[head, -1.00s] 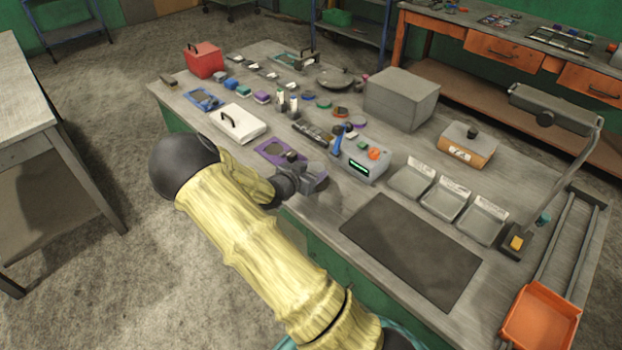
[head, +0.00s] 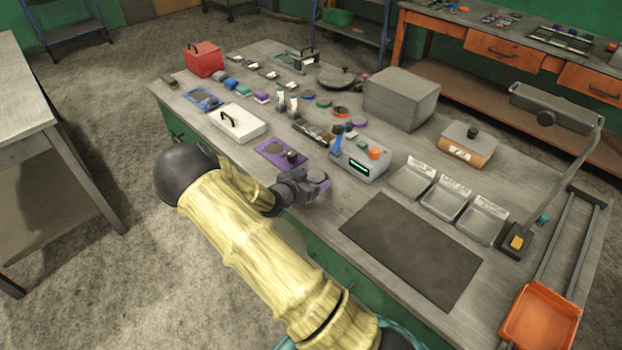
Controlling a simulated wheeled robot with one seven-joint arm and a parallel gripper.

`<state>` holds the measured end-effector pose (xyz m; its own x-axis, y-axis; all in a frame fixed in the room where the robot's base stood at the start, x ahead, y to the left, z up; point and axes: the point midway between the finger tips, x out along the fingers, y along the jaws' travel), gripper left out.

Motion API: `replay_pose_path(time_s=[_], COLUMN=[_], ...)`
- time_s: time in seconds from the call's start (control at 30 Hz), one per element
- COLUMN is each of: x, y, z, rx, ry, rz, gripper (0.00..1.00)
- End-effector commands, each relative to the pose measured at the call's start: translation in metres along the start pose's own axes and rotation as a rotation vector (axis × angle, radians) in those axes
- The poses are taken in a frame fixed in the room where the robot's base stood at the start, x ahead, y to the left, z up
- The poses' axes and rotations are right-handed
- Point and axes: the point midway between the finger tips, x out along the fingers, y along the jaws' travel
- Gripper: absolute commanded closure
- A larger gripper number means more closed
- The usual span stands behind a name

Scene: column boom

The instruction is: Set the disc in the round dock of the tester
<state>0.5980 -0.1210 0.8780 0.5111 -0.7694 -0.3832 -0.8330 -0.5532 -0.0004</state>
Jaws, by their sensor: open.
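The tester (head: 359,168) is a pale grey box with a lit green display, a blue upright lever (head: 337,141) at its left and an orange round piece (head: 374,153) on top. I cannot tell whether that piece is a knob or a disc, nor make out the round dock. Several small coloured discs lie behind the tester, among them an orange-red one (head: 341,111) and a green one (head: 351,134). Which is the task's disc is unclear. My gripper (head: 320,181) is open, over the bench's front edge, left of and in front of the tester. Its fingertips show poorly.
A purple plate (head: 268,148) with a black knob lies just behind my gripper. A dark mat (head: 412,250) and three grey trays (head: 447,199) lie to the right. A large grey box (head: 401,98) stands behind the tester. A lamp (head: 555,110) overhangs the right side.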

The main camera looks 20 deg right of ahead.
Motion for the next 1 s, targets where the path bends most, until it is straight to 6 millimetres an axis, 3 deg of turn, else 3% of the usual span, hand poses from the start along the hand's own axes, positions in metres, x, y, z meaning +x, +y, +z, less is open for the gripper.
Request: replay_pose_path(time_s=[0.27, 0.7, 1.0], x=[-0.021, -0.104, -0.121], y=[-0.001, -0.001, 0.000], z=[-0.002, -0.003, -0.002], rx=[0.001, 0.001, 0.000], ry=[0.000, 0.000, 0.000], rz=[-0.002, -0.002, 0.001], gripper=[0.25, 0.25, 0.25])
